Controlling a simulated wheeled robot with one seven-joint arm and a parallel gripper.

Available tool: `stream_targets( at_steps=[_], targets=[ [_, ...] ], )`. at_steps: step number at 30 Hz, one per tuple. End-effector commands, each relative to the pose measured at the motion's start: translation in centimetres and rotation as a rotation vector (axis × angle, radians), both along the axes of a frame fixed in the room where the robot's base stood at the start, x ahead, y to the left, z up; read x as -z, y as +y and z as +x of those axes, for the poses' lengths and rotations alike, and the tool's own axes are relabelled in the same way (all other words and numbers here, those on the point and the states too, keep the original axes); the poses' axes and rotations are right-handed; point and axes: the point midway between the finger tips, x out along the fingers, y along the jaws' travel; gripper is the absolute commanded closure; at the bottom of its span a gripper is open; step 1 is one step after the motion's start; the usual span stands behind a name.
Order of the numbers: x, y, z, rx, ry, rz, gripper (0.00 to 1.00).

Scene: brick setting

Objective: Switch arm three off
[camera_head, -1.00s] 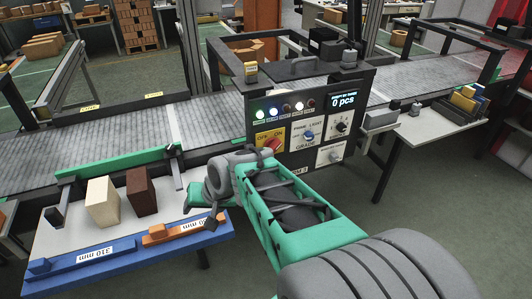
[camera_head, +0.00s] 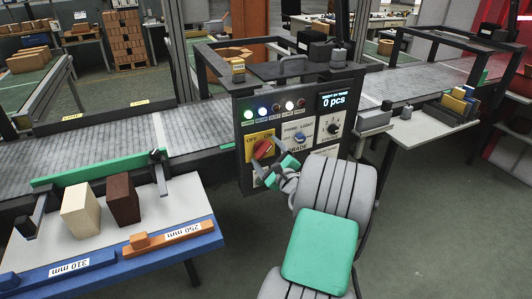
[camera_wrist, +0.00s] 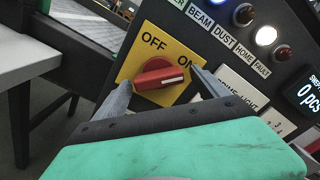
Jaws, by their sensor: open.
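The red rotary switch (camera_head: 262,149) sits on a yellow plate (camera_head: 251,139) marked OFF on the left and ON on the right, on the dark control panel. In the wrist view the red switch (camera_wrist: 160,77) has a white mark on its right end, on the ON side. My gripper (camera_head: 283,168) is just in front of the panel, at the switch's lower right. In the wrist view my gripper (camera_wrist: 163,90) is open, with one finger either side of the switch. Whether the fingers touch it I cannot tell.
A conveyor (camera_head: 110,143) runs behind. A side table (camera_head: 140,248) holds a cream block (camera_head: 80,210) and a brown block (camera_head: 123,199).

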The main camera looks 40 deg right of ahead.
Motion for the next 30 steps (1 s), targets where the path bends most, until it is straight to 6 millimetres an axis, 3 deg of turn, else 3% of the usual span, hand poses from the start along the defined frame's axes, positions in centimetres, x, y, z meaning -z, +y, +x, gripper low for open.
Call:
stream_targets(
  at_steps=[8, 30],
  targets=[
    [0.03, -0.11, 0.42, 0.000, 0.000, 0.000, 0.16],
    [0.01, -0.08, 0.40, 0.000, 0.000, -0.001, 0.76]
  ],
)
